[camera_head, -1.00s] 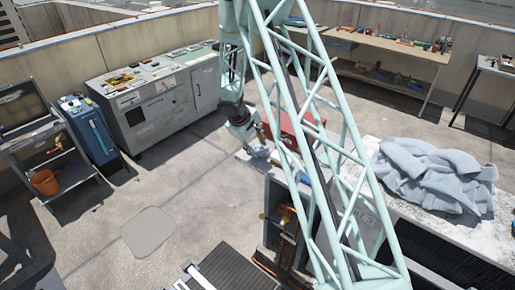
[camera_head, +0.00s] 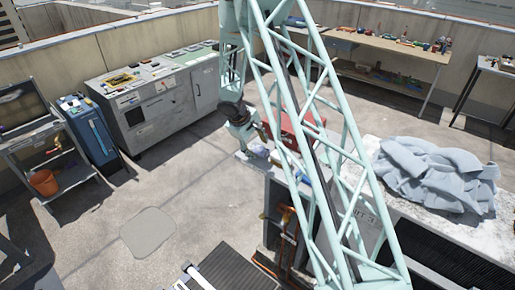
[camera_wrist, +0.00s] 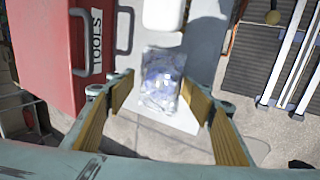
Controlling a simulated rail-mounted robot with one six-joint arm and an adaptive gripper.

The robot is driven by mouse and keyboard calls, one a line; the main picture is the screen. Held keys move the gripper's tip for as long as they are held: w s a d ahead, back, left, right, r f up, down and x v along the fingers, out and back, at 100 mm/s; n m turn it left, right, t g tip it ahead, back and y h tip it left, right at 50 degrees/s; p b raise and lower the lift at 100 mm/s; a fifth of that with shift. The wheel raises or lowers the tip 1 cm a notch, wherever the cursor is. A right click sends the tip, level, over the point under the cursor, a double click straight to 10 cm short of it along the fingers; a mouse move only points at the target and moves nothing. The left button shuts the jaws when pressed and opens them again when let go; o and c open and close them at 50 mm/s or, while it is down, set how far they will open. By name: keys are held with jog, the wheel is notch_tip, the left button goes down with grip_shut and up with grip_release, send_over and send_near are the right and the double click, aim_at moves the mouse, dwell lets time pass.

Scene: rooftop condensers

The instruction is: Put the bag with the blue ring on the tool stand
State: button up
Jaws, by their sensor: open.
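In the wrist view, a clear bag (camera_wrist: 160,78) with pale blue-violet contents lies on a light grey top. My gripper (camera_wrist: 157,92) is open, its yellow-padded fingers on either side of the bag's near part; I cannot tell whether they touch it. No blue ring can be made out on either. In the head view, my gripper (camera_head: 251,136) is low over the far end of a grey-topped stand with dark open shelves (camera_head: 272,205). My lattice arm hides part of this stand. I cannot tell which stand is the tool stand.
A red toolbox (camera_wrist: 45,45) marked TOOLS stands close on the left in the wrist view. A pale table with a crumpled grey-blue cloth (camera_head: 435,175) is at right. A grey cabinet (camera_head: 160,105) and a blue unit (camera_head: 90,130) stand at left. The floor between is open.

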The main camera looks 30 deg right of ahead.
jog(key=shift+r+p, duration=0.4)
jog(key=shift+p, duration=0.2)
jog(key=shift+r+p, duration=0.3)
jog(key=shift+p, duration=0.15)
jog(key=v, duration=1.1)
jog(key=shift+a+r, duration=0.15)
jog(key=shift+r, duration=0.2)
jog(key=shift+s, duration=0.1)
